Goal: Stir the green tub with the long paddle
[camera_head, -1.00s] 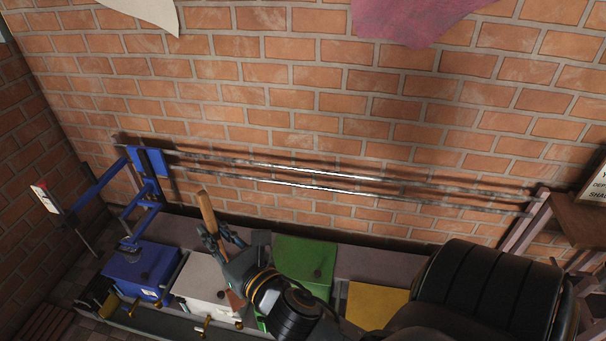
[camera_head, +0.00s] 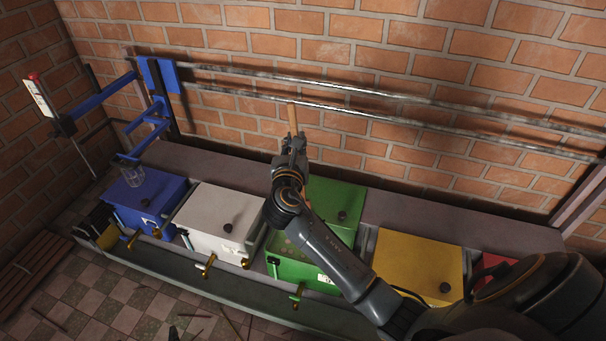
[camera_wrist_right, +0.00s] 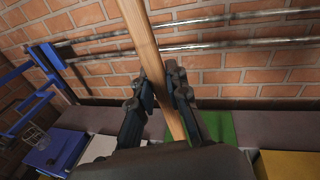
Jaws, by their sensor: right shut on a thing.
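The long wooden paddle (camera_head: 292,115) stands roughly upright, its handle rising above my right gripper (camera_head: 293,145). My right gripper is shut on the handle; the right wrist view shows the fingers (camera_wrist_right: 165,88) on either side of the wooden shaft (camera_wrist_right: 145,45). The green tub (camera_head: 335,200) lies below and beside my right arm. Its lid with a dark knob covers the back, and its front part is open, showing a speckled inside. The paddle's lower end is hidden by my gripper and arm, so I cannot tell whether it is inside the tub. My left gripper is out of view.
The blue tub (camera_head: 143,197), with a clear glass on it, and the white tub (camera_head: 223,218) stand left of the green one. The yellow tub (camera_head: 418,265) and a red tub (camera_head: 492,273) stand right. Brass taps line the front. Metal rails (camera_head: 345,112) run along the brick wall behind.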

